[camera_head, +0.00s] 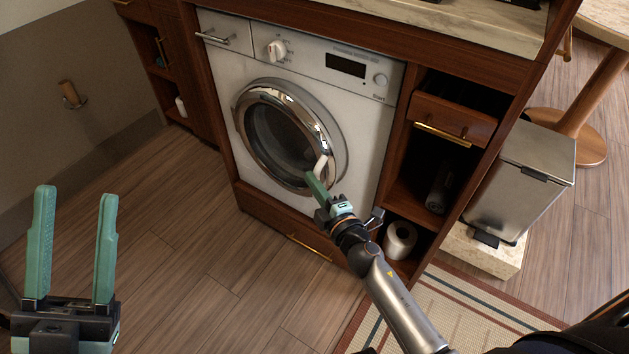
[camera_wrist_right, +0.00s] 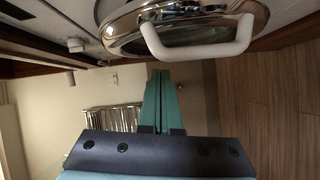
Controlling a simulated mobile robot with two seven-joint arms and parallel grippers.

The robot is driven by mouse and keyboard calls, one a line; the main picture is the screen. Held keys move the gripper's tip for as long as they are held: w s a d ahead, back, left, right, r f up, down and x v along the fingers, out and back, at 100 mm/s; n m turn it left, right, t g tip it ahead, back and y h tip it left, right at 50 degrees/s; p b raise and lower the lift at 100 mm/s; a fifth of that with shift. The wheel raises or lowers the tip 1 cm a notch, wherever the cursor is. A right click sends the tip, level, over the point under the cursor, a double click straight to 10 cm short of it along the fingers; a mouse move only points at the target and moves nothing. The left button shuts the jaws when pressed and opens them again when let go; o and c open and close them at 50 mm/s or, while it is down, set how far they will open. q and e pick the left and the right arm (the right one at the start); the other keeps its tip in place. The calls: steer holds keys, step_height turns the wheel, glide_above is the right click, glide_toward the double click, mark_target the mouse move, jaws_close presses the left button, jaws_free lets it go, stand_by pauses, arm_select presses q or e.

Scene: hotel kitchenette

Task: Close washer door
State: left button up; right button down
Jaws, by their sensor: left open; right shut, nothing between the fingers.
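The white washer (camera_head: 300,110) stands built into brown cabinetry. Its round chrome-rimmed door (camera_head: 290,135) lies in or very near its opening; I cannot tell whether it is latched. The white door handle (camera_head: 321,166) is at the door's lower right, and it shows large in the right wrist view (camera_wrist_right: 198,50). My right gripper (camera_head: 312,182) is shut and empty, its green fingertips just below the handle; I cannot tell whether they touch the door. It also shows in the right wrist view (camera_wrist_right: 161,85). My left gripper (camera_head: 75,240) is open and empty at the far left, away from the washer.
An open drawer (camera_head: 452,117) juts out right of the washer. A paper roll (camera_head: 400,240) sits in the low cubby below. A metal trash bin (camera_head: 520,180) stands further right. A striped rug (camera_head: 450,310) lies in front. The wooden floor (camera_head: 190,230) at left is clear.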

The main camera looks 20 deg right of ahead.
stand_by(0.4)
arm_select(q)
steer(key=shift+r+p, duration=0.5)
steer(key=shift+r, duration=0.05)
arm_select(e)
steer(key=shift+n+y, duration=0.7)
steer(key=shift+y, duration=0.2)
steer(key=d, duration=0.1)
steer(key=w+d, duration=0.1)
steer(key=d, duration=0.2)
steer(key=shift+w+d, duration=0.25)
steer(key=shift+w, duration=0.15)
arm_select(q)
steer(key=shift+a, duration=0.1)
arm_select(e)
steer(key=shift+d, duration=0.1)
arm_select(q)
steer(key=shift+a, duration=0.1)
arm_select(e)
steer(key=shift+r, duration=0.1)
